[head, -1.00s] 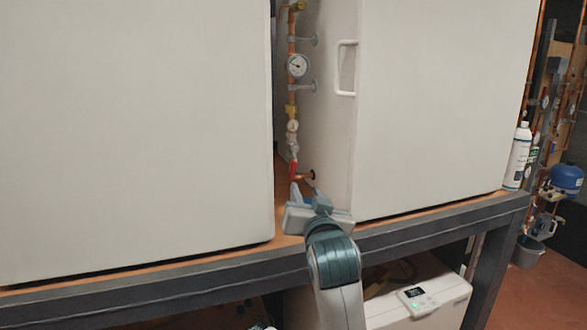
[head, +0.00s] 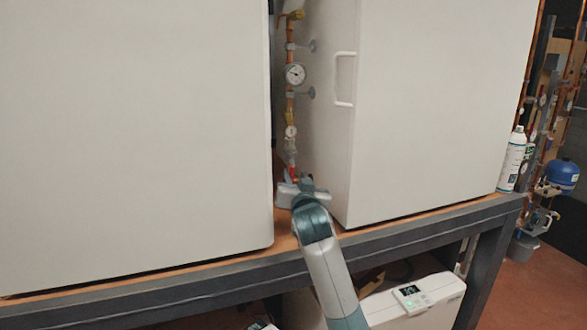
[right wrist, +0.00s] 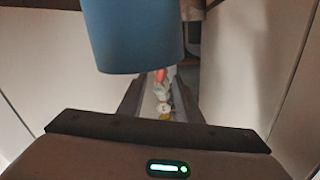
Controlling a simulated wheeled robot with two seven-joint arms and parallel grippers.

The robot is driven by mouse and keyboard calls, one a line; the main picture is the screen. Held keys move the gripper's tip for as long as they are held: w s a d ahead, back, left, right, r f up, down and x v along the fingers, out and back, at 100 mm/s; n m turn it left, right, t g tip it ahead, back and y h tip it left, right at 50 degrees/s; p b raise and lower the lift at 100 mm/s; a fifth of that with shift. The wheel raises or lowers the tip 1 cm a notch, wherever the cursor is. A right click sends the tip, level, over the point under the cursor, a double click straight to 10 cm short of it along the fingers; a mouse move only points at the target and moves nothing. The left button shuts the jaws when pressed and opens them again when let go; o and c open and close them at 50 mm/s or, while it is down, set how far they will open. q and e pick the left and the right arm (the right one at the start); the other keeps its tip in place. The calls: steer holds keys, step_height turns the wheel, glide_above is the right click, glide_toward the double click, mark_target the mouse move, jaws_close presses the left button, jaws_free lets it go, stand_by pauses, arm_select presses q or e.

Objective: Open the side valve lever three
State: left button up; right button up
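A red valve lever (head: 292,173) shows low on the copper pipe run (head: 290,108) in the gap between two white cabinets. It is mostly hidden behind my right gripper in the head view. My right gripper (head: 295,182) is in this gap, at the lower end of the pipe. In the right wrist view the two fingers (right wrist: 161,104) stand apart, with the red lever (right wrist: 160,76) and metal fittings seen between and beyond them. Contact with the lever cannot be told. My left gripper is in neither view.
The left cabinet (head: 130,130) and right cabinet (head: 435,110) close in on both sides of the gap. A white handle (head: 344,80) juts from the right cabinet's side. A pressure gauge (head: 295,74) sits above. The bench edge (head: 420,223) runs below.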

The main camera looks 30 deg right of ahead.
mark_target(293, 172)
steer(key=shift+p+x, duration=0.4)
steer(key=shift+x, duration=1.15)
jaws_close()
